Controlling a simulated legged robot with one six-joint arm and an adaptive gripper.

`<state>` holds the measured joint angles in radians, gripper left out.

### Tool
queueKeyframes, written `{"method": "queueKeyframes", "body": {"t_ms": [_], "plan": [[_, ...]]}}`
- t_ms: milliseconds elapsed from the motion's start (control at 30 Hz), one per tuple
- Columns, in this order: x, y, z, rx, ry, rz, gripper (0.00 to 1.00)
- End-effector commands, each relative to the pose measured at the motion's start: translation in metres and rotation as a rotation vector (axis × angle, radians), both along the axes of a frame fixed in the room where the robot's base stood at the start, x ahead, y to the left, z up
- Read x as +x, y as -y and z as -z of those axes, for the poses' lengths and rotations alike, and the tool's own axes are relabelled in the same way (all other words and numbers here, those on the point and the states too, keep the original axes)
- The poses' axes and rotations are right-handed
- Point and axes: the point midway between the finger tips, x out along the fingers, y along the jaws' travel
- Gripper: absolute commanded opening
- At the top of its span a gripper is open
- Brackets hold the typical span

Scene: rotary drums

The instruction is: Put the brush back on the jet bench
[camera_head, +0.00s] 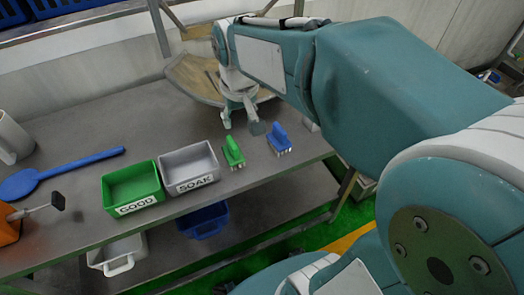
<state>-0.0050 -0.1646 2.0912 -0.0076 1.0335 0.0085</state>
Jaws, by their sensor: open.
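A green brush (233,152) and a blue brush (279,139) rest on the grey metal bench (85,205), near its front edge and right of the bins. I cannot tell which one is the task's brush. My gripper (241,125) is open and points down just behind the two brushes. It appears empty, with its fingers apart from both brushes in the picture. Its exact height above the bench is hard to tell.
A green bin marked GOOD (131,186) and a grey bin marked SOAK (188,168) stand left of the brushes. A blue paddle (70,170) lies further left. A tan pan-like object (192,80) is behind my gripper. A blue bin (203,221) sits below the bench top.

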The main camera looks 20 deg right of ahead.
Motion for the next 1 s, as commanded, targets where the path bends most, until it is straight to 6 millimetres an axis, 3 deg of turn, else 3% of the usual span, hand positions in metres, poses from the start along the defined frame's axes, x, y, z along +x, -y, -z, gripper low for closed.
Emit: {"method": "queueKeyframes", "body": {"t_ms": [100, 300, 500, 667, 1000], "plan": [[-0.035, 0.000, -0.013, 0.002, 0.078, 0.000, 0.59], [-0.087, 0.001, -0.018, 0.004, 0.197, -0.001, 0.59], [-0.123, 0.001, -0.012, 0.005, 0.288, -0.002, 0.59], [-0.132, 0.001, -0.009, 0.005, 0.311, -0.002, 0.59], [-0.131, 0.001, -0.009, 0.005, 0.310, -0.002, 0.59]]}}
